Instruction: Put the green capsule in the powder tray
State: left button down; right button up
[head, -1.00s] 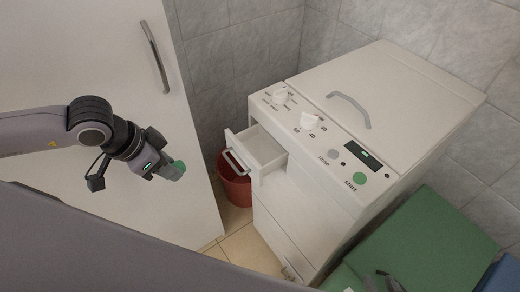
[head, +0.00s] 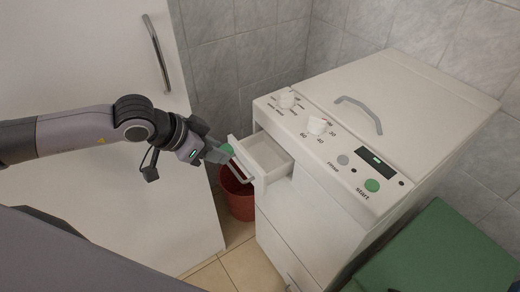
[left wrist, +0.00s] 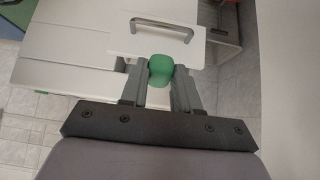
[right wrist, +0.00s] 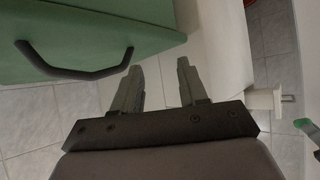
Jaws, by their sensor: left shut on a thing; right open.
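The green capsule (head: 227,149) is held between the fingers of my left gripper (head: 218,152), which is shut on it. The capsule also shows between the fingertips in the left wrist view (left wrist: 161,68). The powder tray (head: 266,160) is a small white drawer with a handle, pulled out of the white washing machine (head: 330,190). My left gripper is just left of the tray's front edge; the capsule is close to it, not inside. My right gripper (right wrist: 158,85) is open and empty in the right wrist view; it is not in the head view.
A red bin (head: 238,200) stands on the floor below the tray. A tall white door with a handle (head: 157,52) is at the left. A green box (head: 435,255) stands right of the machine, and a green surface with a dark handle (right wrist: 75,72) lies near my right gripper.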

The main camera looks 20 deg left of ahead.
pick_arm(q)
jog(key=w+d, duration=0.2)
jog(key=w, duration=0.1)
jog(key=w+d+p, duration=0.1)
jog(key=w+d, duration=0.2)
jog(key=shift+w+d, duration=0.3)
jog(key=shift+w, duration=0.05)
jog(key=b+x, duration=0.1)
jog(key=x, duration=0.1)
jog(key=shift+f+b, duration=0.35)
jog(key=shift+f, duration=0.1)
jog(key=shift+w+f, duration=0.15)
jog(key=shift+f, duration=0.3)
jog(key=f+b, duration=0.2)
jog(key=shift+w+d+f, duration=0.2)
jog(key=shift+d+f, duration=0.1)
jog(key=shift+f, duration=0.05)
jog(key=g+p, duration=0.1)
jog(key=p, duration=0.1)
jog(key=r+g+y+p, duration=0.1)
jog(key=p, duration=0.2)
jog(key=shift+w+d+r+y, duration=0.1)
jog(key=shift+w+d+y, duration=0.1)
jog(key=shift+w+y, duration=0.1)
jog(key=shift+p, duration=0.55)
jog(key=shift+a+f+g+y+b, duration=0.1)
jog(key=shift+f+g+y+b, duration=0.25)
jog(key=shift+f, duration=0.85)
